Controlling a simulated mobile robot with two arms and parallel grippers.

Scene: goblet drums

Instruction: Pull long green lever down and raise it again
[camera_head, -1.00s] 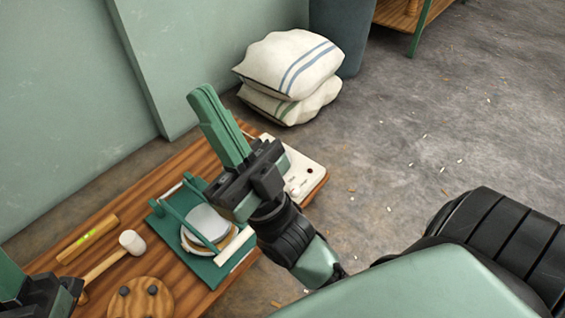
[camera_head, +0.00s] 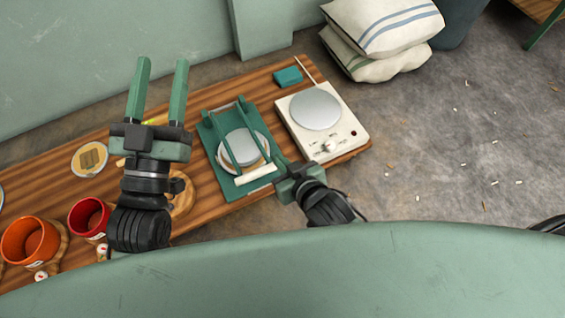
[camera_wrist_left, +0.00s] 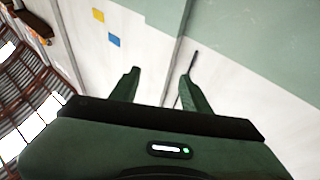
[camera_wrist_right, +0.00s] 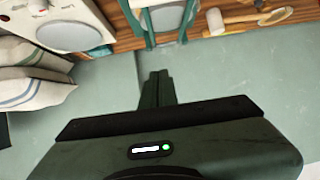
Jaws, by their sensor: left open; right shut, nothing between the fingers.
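The green press (camera_head: 208,133) stands on the wooden bench with a round grey plate (camera_head: 241,147) in its middle. Its long green lever (camera_head: 229,154) has two side bars joined by a cream handle (camera_head: 256,175) at the near edge. My right gripper (camera_head: 275,153) is shut and empty just right of the handle; I cannot tell whether it touches the lever. The right wrist view shows its closed fingers (camera_wrist_right: 157,88) and part of the press (camera_wrist_right: 150,38) at the top. My left gripper (camera_head: 162,62) is open and empty, left of the press; its spread fingers (camera_wrist_left: 160,75) also show in the left wrist view.
A white hot plate (camera_head: 345,134) stands close right of the press, with a small teal block (camera_head: 288,76) behind it. Orange (camera_head: 28,240) and red (camera_head: 88,217) pots stand at the left. Stacked sacks (camera_head: 385,30) lie on the floor behind.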

